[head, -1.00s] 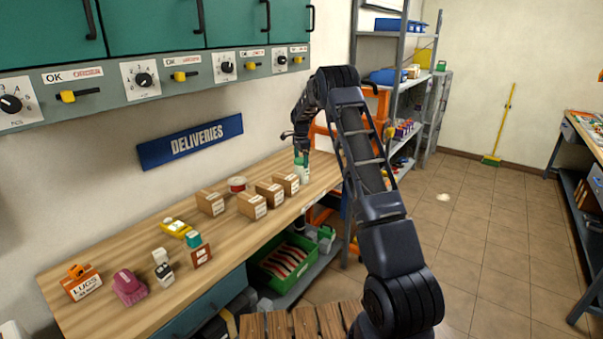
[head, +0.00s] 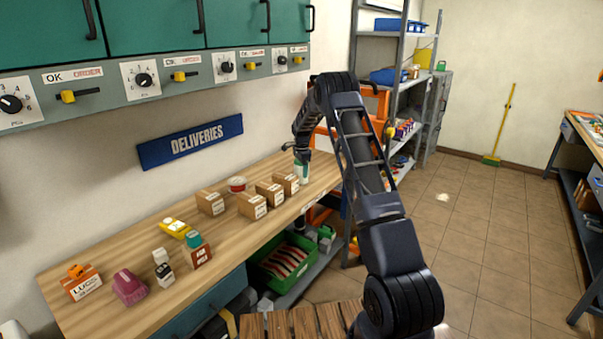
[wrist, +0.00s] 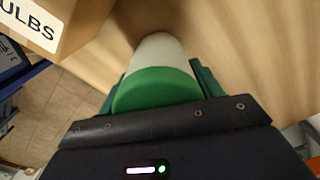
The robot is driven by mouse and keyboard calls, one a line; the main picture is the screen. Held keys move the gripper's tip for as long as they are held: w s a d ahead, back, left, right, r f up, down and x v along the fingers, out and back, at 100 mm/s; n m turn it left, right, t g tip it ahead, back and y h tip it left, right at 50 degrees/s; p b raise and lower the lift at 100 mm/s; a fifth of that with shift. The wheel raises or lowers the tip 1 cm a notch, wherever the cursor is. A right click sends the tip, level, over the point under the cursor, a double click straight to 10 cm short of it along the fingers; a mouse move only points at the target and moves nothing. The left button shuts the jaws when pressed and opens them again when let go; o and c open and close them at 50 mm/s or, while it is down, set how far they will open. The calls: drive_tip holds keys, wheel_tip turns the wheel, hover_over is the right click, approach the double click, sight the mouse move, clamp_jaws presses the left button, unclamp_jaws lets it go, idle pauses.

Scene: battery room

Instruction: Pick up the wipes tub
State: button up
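The wipes tub (head: 302,173) is a white cylinder with a green lid. It stands upright near the right end of the wooden workbench (head: 235,238). In the wrist view the tub's green lid (wrist: 157,90) fills the space in front of my palm, with its white body beyond. My gripper (head: 301,160) is at the top of the tub, pointing down. Its green fingers (wrist: 160,75) lie on both sides of the tub, very near it. I cannot tell whether they press on it. The tub's upper part is partly hidden by my gripper in the head view.
Cardboard boxes stand left of the tub, the nearest (head: 287,183) close beside it; a box marked "ULBS" (wrist: 55,25) shows in the wrist view. A tape roll (head: 237,184) lies behind them. A shelf rack (head: 398,100) stands beyond the bench's right end.

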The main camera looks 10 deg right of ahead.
drive_tip(key=shift+c, duration=0.8)
drive_tip(key=shift+r, duration=0.2)
